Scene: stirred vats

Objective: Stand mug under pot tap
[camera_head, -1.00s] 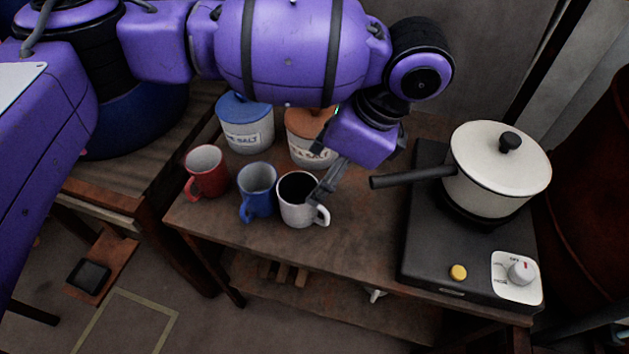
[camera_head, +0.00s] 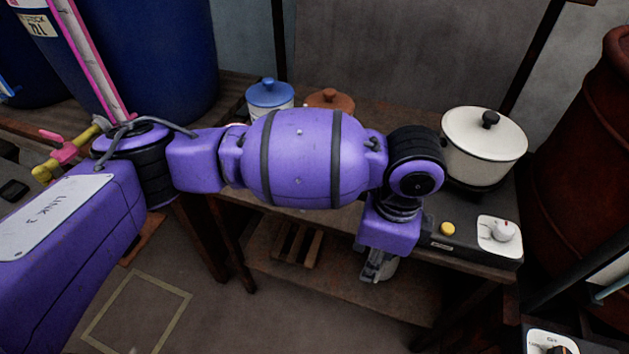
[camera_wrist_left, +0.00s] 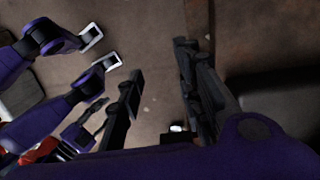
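My left gripper (camera_head: 376,268) points down in front of the table edge in the head view. In the left wrist view its fingers (camera_wrist_left: 157,75) stand apart with only brown floor between them. No mug shows between the fingers. The table spot where the white, blue and red mugs stood is hidden behind my left arm. A white lidded pot (camera_head: 480,150) stands on the black hotplate (camera_head: 450,212) at the right; no tap shows on its visible side. What looks like my right gripper (camera_wrist_left: 100,112) shows small at the lower left of the wrist view, its prongs apart.
A blue-lidded jar (camera_head: 270,93) and an orange-lidded jar (camera_head: 330,99) stand at the back. A yellow tap with a pink handle (camera_head: 62,150) is at the left. A rusty drum (camera_head: 585,140) bounds the right.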

